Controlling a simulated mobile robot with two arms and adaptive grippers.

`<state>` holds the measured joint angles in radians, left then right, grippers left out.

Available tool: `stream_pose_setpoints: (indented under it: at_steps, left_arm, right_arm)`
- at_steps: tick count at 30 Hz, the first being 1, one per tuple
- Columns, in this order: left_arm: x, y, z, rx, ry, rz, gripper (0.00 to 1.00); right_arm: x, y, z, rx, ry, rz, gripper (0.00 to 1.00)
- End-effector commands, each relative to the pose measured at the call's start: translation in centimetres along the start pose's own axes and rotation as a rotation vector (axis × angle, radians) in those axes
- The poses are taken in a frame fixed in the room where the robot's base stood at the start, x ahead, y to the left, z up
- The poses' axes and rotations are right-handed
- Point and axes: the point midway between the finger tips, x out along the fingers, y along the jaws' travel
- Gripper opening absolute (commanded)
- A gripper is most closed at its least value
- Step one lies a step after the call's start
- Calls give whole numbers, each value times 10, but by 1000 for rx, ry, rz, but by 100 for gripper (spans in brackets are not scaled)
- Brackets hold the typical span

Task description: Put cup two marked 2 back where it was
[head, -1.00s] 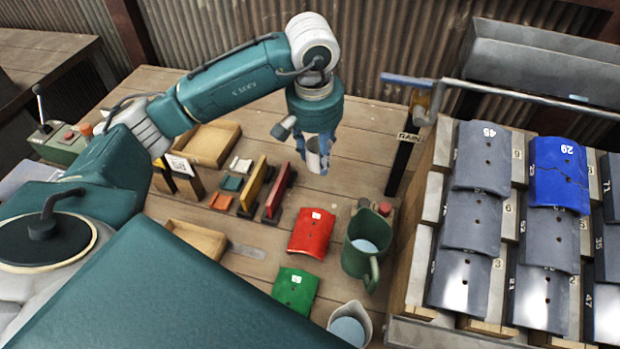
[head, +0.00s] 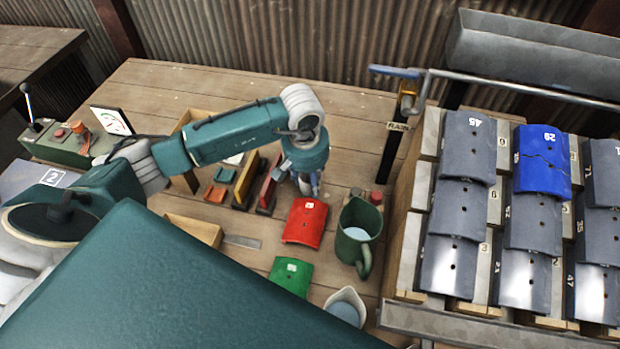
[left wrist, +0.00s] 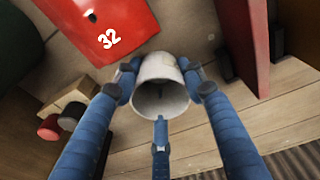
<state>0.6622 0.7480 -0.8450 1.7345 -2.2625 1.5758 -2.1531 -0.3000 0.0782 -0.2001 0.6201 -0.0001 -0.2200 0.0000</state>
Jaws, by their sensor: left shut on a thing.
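My left gripper (head: 309,186) is shut on a small pale grey cup, seen between its blue fingers in the left wrist view (left wrist: 162,88). The cup's open mouth faces the wrist camera, and no number shows on it. In the head view the fingers and arm mostly hide the cup. The gripper is low over the wooden bench (head: 345,120), between the upright red panel (head: 269,183) and the red curved tile (head: 305,222). I cannot tell whether the cup touches the bench. A white label with a 2 (head: 54,177) lies on a grey surface at far left. My right gripper is not in view.
A green jug (head: 355,235) stands right of the red tile, with a green tile (head: 290,275) and a pale jug (head: 345,306) nearer. A rack of grey tiles and one blue tile (head: 540,160) fills the right. The back bench is clear.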

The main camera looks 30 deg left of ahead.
Motion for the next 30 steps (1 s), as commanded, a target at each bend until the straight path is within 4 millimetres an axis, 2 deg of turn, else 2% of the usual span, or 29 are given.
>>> stream_pose_setpoints:
  at_steps: [7, 8, 9, 17, 22, 26, 30]
  left_arm:
    - [4, 0, 0, 0, 1, 0, 11]
    - [3, 0, 0, 0, 0, 0, 44]
    - [2, 0, 0, 0, 0, 0, 50]
    - [2, 0, 0, 0, -1, 0, 50]
    - [-6, 0, -1, 1, 2, 0, 50]
    - [-29, 0, -2, 2, 5, 1, 50]
    - [-61, 0, -2, 2, 7, 2, 50]
  right_arm:
    - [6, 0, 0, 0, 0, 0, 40]
    - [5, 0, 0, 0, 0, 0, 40]
    - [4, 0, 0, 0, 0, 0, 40]
    - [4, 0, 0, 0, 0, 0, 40]
    - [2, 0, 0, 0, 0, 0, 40]
    - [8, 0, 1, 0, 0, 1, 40]
    - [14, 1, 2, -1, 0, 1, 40]
